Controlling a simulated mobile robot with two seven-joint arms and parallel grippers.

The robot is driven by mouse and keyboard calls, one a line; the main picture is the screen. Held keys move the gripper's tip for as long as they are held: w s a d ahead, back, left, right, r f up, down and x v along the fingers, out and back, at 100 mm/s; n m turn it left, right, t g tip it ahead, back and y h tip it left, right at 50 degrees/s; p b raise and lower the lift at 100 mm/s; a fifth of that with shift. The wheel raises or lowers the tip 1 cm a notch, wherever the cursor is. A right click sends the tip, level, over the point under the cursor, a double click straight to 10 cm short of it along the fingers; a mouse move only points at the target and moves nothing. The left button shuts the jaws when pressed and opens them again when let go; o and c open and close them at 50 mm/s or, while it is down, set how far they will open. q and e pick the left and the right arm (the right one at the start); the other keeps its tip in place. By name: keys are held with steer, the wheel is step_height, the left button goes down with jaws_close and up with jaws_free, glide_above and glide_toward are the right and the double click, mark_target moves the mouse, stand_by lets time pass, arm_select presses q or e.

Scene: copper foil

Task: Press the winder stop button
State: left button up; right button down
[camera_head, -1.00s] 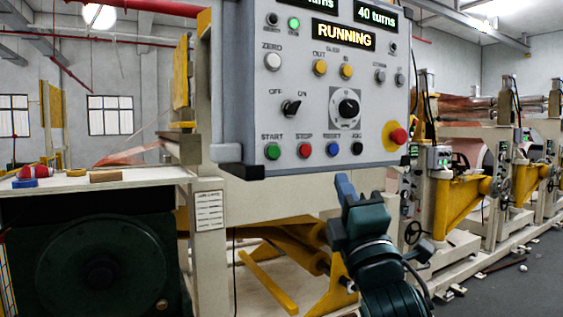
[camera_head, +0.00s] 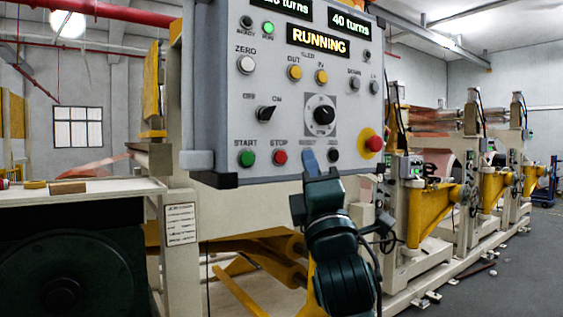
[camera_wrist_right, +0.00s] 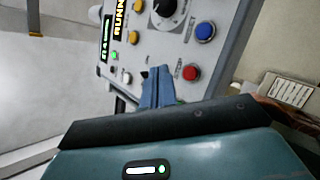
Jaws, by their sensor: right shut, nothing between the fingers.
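The winder control panel (camera_head: 215,110) fills the middle of the head view, and its display (camera_head: 318,41) reads RUNNING. The red STOP button (camera_head: 280,157) is in the bottom row, right of the green START button (camera_head: 248,158). My right gripper (camera_head: 311,162) is shut and empty, its blue fingertips just right of STOP, covering the blue RESET button in this view. In the right wrist view, the fingers (camera_wrist_right: 157,88) are left of the red button (camera_wrist_right: 191,72), with the blue button (camera_wrist_right: 205,31) above it. I cannot tell any contact. My left gripper is out of view.
A black JOG button (camera_head: 334,156) and a red mushroom button (camera_head: 374,144) on yellow sit right of my fingertips. A rotary knob (camera_head: 324,115) is above. A worktable (camera_head: 90,192) stands left, and yellow-armed machinery (camera_head: 432,215) stands right.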

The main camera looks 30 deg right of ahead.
mark_target(280, 157)
steer(key=shift+y, duration=0.3)
steer(key=w, duration=0.5)
steer(key=shift+a, duration=0.2)
stand_by(0.6)
steer(key=shift+w, duration=0.1)
stand_by(0.9)
steer(key=shift+w, duration=0.35)
steer(key=shift+w+a, duration=0.1)
steer(key=shift+w, duration=0.4)
stand_by(0.5)
steer(key=shift+s, duration=0.15)
stand_by(0.3)
steer(key=shift+s+p, duration=0.3)
steer(key=shift+s, duration=0.45)
